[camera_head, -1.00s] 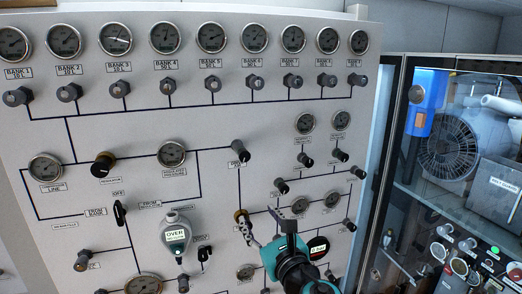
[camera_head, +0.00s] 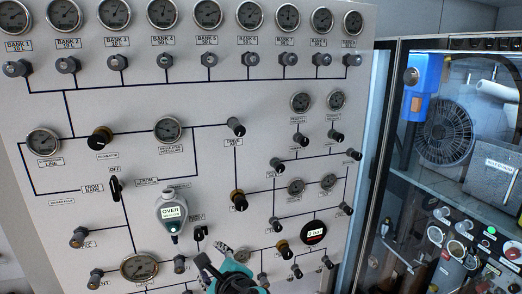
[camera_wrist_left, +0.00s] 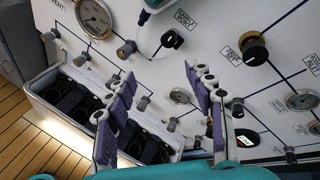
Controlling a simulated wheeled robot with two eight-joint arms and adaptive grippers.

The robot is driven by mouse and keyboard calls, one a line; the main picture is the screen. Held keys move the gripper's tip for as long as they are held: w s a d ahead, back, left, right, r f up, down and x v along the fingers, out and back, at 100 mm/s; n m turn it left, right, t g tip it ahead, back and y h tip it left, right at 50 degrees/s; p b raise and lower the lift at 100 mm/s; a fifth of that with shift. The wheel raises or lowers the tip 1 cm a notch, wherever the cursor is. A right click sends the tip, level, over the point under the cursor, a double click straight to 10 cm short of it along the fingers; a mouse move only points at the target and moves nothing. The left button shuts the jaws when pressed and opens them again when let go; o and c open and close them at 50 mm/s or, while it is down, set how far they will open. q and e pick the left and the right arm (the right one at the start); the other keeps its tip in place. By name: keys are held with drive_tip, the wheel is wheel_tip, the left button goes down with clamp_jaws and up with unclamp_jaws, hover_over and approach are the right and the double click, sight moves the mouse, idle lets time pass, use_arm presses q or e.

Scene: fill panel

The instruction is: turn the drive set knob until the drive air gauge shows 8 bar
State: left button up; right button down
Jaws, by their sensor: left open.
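A round black gauge (camera_head: 314,232) with a lit digital display sits low on the panel's right part; it seems to read 2 bar. The labels are too small to tell which is the drive set knob. My left gripper (camera_head: 226,266) is open and empty, left of and below both knobs in the head view. In its wrist view the fingers (camera_wrist_left: 159,70) stand apart before the panel.
A grey handheld meter (camera_head: 172,212) reading OVER hangs on the panel. A black lever (camera_head: 200,233) and several small knobs are close to my gripper. A glass-fronted cabinet (camera_head: 440,150) stands to the right. An open case (camera_wrist_left: 80,95) lies below the panel.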

use_arm(q)
drive_tip(key=s+a+f+n+g+h+b, duration=0.1)
drive_tip(key=s+a+f+n+h+b, duration=0.1)
drive_tip(key=s+f+n+b, duration=0.2)
drive_tip(key=s+a+f+n+g+h+b, duration=0.2)
drive_tip(key=s+f+n+b, duration=0.3)
drive_tip(key=f+n, duration=0.5)
drive_tip(key=s+a+f+n+g+h+b, duration=0.1)
drive_tip(key=s+f+n+b, duration=0.4)
drive_tip(key=f, duration=1.3)
drive_tip(key=shift+s+a+f+n+g+h, duration=0.3)
drive_tip(key=shift+s+a+n+h, duration=0.45)
drive_tip(key=shift+n, duration=0.35)
